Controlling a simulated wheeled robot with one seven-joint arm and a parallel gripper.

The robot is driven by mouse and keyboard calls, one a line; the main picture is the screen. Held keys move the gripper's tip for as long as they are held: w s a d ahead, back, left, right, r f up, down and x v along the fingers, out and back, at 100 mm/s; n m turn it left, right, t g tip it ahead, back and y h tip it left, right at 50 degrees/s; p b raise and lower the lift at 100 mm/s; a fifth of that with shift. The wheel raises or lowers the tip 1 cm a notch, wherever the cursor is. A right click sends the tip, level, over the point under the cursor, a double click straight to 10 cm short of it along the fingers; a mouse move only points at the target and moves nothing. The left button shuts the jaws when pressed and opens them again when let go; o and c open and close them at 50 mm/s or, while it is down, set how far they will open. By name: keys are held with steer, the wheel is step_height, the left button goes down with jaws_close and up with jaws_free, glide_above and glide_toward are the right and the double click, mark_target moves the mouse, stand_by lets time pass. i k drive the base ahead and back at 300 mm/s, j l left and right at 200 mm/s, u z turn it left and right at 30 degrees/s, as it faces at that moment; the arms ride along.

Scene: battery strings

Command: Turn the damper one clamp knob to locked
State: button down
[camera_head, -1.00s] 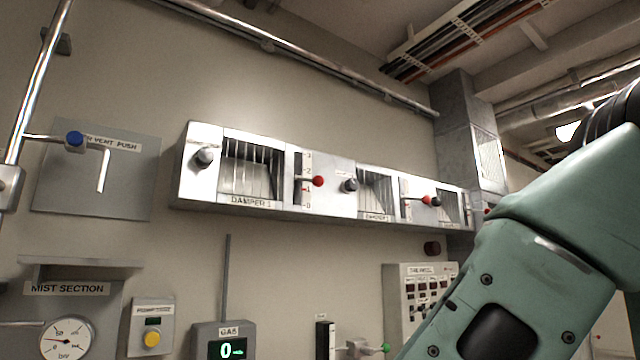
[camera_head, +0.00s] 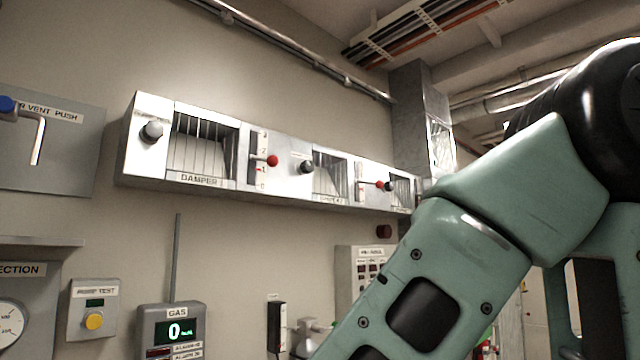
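The damper one unit is the nearest, left section of a long white damper box (camera_head: 150,172) on the wall, with a slatted opening above the label "DAMPER 1" (camera_head: 198,180). A round grey knob (camera_head: 152,132) sits on its panel left of that opening; I take it for the clamp knob, but its label is too small to read. A red ball lever (camera_head: 272,160) stands at a numbered scale right of the opening. My arm crosses the right side of the picture, well away from the knob. My gripper is out of view.
Further along the box are a dark knob (camera_head: 306,167) and another red ball lever (camera_head: 379,185). A vent push panel (camera_head: 60,150) with a blue knob is at left. Below are a pump test box (camera_head: 95,308), a gas display (camera_head: 172,332) and a switch panel (camera_head: 358,268).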

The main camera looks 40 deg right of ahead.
mark_target(153, 131)
steer(key=i+j, duration=0.45)
steer(key=j, duration=0.2)
steer(key=i+j+z, duration=0.1)
steer(key=z, duration=0.3)
steer(key=i+j+z, duration=0.1)
steer(key=j+z, duration=0.25)
steer(key=i+j+z, duration=0.1)
steer(key=z, duration=0.75)
